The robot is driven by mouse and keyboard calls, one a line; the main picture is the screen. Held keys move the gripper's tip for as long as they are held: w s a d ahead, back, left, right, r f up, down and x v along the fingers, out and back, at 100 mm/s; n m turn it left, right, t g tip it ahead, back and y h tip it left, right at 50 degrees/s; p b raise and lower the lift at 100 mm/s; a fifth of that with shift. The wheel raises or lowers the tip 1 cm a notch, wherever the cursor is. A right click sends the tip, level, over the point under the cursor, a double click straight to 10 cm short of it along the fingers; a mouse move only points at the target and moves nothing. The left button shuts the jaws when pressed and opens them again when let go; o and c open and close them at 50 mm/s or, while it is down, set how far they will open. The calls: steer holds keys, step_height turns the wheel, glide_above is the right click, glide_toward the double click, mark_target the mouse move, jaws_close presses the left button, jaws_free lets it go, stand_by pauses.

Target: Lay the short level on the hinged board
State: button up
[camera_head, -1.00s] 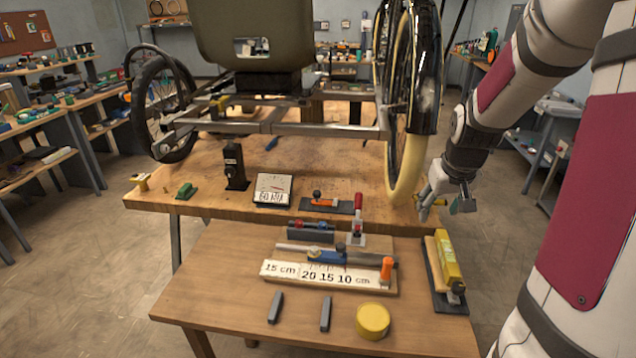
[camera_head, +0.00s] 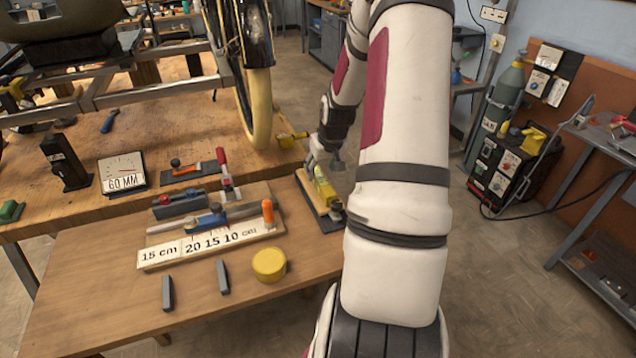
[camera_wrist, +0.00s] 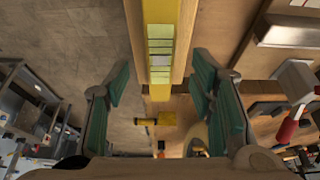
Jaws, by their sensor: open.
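The short level is a yellow bar (camera_head: 325,188) with pale green markings. It lies lengthwise along a narrow wooden board (camera_head: 308,187) on a dark base at the right end of the small table. This looks like the hinged board; its hinge cannot be made out. In the wrist view the level (camera_wrist: 160,45) runs down from the top edge along the board (camera_wrist: 181,40). My gripper (camera_wrist: 160,92) is open, its teal-padded fingers on either side of the level's near end, apart from it. In the head view my gripper (camera_head: 325,160) hangs at the level's far end.
A white measuring board (camera_head: 210,240) with a blue tool, a yellow round tin (camera_head: 269,265) and two dark bars stand left of the level. A red-handled clamp (camera_head: 224,172) is nearby. The trike wheel (camera_head: 258,110) rises behind. A yellow object (camera_head: 293,139) lies beside the wheel.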

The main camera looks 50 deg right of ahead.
mark_target(319, 176)
steer(key=shift+b+x, duration=0.3)
steer(key=shift+x, duration=2.35)
steer(key=shift+c, duration=0.6)
jaws_close()
